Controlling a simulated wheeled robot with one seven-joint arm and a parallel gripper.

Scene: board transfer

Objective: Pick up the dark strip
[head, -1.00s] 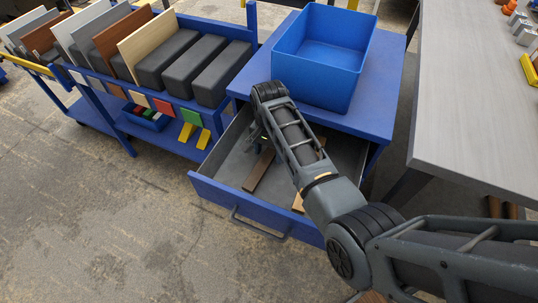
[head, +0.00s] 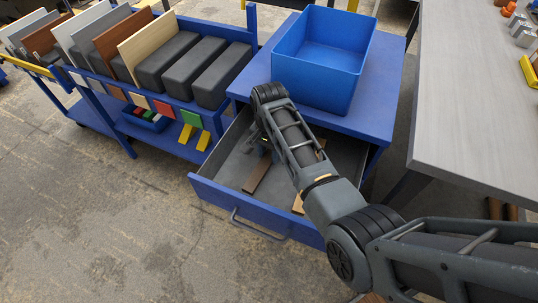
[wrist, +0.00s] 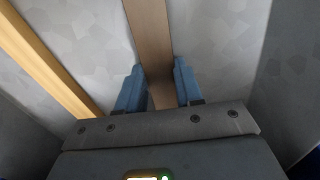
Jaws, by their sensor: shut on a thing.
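The dark strip (head: 257,174) is a narrow brown board lying in the open drawer of the blue cabinet. In the wrist view the dark strip (wrist: 149,35) runs from the top edge down between the two blue fingers. My gripper (wrist: 160,88) is shut on it, one finger against each side. In the head view my gripper (head: 264,147) is at the strip's far end, partly hidden by my arm. Whether the strip is clear of the drawer floor I cannot tell.
A lighter wooden strip (head: 298,204) lies in the drawer, also seen in the wrist view (wrist: 42,58). The drawer's blue front (head: 215,197) and walls enclose the space. A blue bin (head: 318,60) stands on the cabinet top. A blue rack with boards (head: 120,45) is at left.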

